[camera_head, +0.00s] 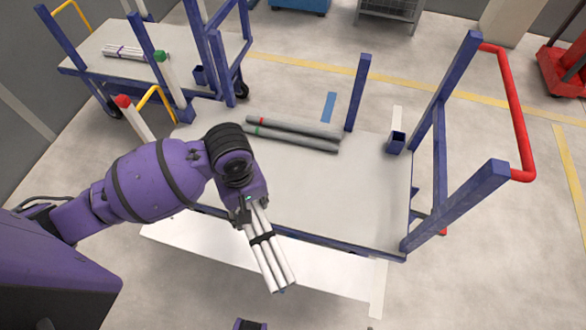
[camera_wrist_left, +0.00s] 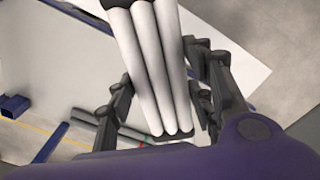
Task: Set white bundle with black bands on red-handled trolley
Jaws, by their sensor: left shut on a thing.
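My left gripper (camera_head: 249,210) is shut on the white bundle (camera_head: 273,264), several white pipes with black bands. The bundle points down toward the bottom of the head view and overlaps the trolley's near edge in the picture; its exact height is unclear. In the left wrist view the bundle (camera_wrist_left: 148,55) lies between the two fingers, a black band at each visible end. The red-handled trolley (camera_head: 350,195) has a light deck, blue posts and a red handle (camera_head: 515,110) on the right.
Grey pipes (camera_head: 300,141) with a red and a green band lie at the back of the deck. The deck's middle and right are clear. A white surface (camera_head: 335,273) lies at the near side. A yellow-handled trolley (camera_head: 100,62) at back left carries a purple-banded bundle (camera_head: 133,52).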

